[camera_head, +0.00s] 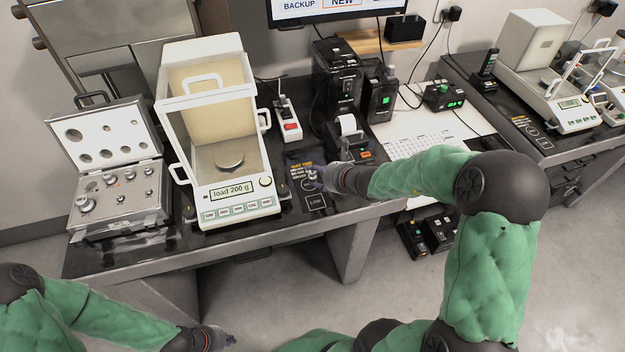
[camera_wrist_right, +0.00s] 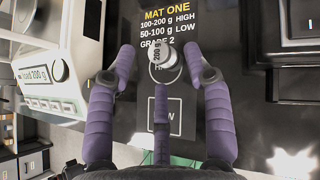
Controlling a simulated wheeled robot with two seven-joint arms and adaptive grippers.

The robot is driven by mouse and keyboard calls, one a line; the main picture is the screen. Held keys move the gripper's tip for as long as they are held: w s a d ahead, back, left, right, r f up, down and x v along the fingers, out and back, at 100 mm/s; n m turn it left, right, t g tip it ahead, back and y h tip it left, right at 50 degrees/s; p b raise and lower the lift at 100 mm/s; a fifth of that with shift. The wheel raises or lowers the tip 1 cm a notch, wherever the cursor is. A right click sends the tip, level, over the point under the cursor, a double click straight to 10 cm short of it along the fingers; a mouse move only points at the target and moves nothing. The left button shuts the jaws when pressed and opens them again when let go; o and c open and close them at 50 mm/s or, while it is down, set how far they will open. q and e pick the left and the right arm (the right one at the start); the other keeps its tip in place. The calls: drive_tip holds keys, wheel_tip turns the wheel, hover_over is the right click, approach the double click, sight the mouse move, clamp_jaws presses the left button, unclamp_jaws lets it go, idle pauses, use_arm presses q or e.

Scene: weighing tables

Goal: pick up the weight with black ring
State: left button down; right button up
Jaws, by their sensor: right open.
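A metal weight (camera_wrist_right: 166,70) marked 200 g stands on the dark mat (camera_wrist_right: 235,40) labelled MAT ONE, over its HIGH box. Its top is pale; I cannot make out a black ring on it. My right gripper (camera_wrist_right: 160,62) is open, its purple fingers spread on either side of the weight without visible contact. In the head view my right gripper (camera_head: 322,175) hides part of the mat. My left gripper (camera_head: 226,339) is low at the bottom edge, away from the table; its finger state is unclear.
An open metal case (camera_head: 158,212) with several weights stands at the table's left. The balance (camera_head: 238,208), its display reading "load 200 g", has an empty-looking pan (camera_head: 229,158). A second balance (camera_head: 578,115) is far right.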

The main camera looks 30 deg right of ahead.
sight(313, 176)
drive_tip(key=shift+b+x, duration=0.3)
drive_tip(key=shift+x, duration=0.9)
clamp_jaws()
drive_tip(key=shift+s+f, duration=0.1)
drive_tip(key=shift+a, duration=0.1)
